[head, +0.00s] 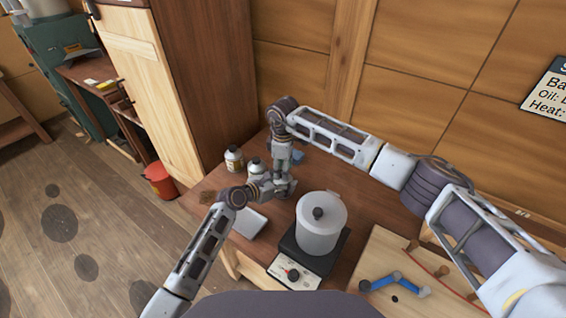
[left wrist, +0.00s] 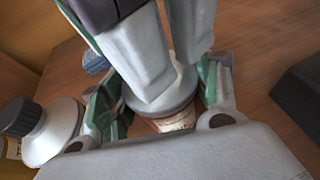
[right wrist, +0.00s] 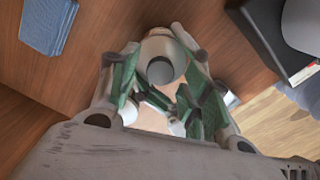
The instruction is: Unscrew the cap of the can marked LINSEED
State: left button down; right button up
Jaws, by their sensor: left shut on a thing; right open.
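A pale can with a white shoulder (left wrist: 178,112) stands between the fingers of my left gripper (left wrist: 165,105), which is shut on it. A strip of its label shows, but no name is readable. My right gripper (right wrist: 160,88) is above the same can, open, its fingers on either side of the grey cap (right wrist: 160,70). I cannot tell whether they touch it. In the head view my left gripper (head: 281,188) and right gripper (head: 281,172) meet and mostly hide this can. Two other similar cans stand to the left, one at the back (head: 233,160) and one nearer (head: 255,168).
A lidded pot (head: 320,230) stands on a black hotplate (head: 330,262) to the right of the grippers. A light grey flat thing (head: 250,222) lies at the table's left front. A blue cloth (right wrist: 45,25) lies behind. A board with blue pieces (head: 385,250) is at right.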

jog(key=shift+f, duration=0.4)
